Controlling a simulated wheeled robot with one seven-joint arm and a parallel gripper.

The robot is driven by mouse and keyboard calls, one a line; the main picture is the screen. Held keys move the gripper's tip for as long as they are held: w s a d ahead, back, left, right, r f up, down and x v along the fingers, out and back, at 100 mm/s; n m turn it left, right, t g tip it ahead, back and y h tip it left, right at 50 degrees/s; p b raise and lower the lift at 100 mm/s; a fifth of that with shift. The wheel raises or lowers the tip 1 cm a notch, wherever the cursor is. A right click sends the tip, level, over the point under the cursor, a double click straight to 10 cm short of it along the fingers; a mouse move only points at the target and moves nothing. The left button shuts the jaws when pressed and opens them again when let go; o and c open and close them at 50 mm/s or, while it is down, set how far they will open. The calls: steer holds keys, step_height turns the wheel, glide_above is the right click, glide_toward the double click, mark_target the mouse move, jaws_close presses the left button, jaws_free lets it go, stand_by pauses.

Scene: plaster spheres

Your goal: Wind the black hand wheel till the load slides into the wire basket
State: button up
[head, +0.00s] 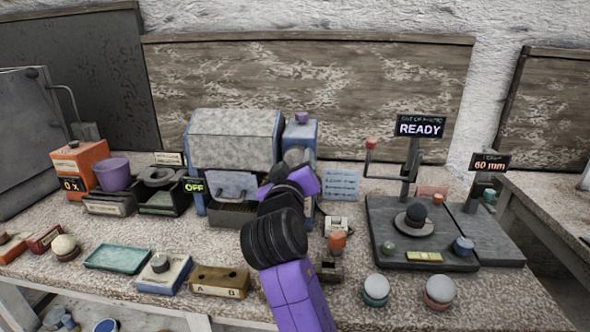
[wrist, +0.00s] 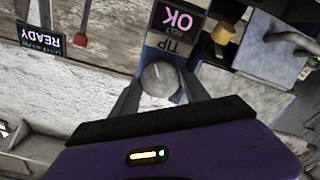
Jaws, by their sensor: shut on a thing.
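My gripper (wrist: 160,92) is shut on a round grey knob (wrist: 158,78) with a pale pointer line. The knob sits on a blue column (wrist: 165,48) marked TIP, below a display reading OK (wrist: 178,19). In the head view the same blue column (head: 301,136) stands at the right of a large grey-hooded machine (head: 235,137), and my purple arm covers its lower front. The knob looks grey, and I cannot pick out a black hand wheel with certainty. No wire basket or load is clearly recognisable in either view.
A handled drawer (head: 234,188) is left of my arm.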

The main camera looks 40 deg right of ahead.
steer(key=shift+f, duration=0.15)
stand_by(0.3)
steer(key=o, duration=1.1)
steer(key=v, duration=0.8)
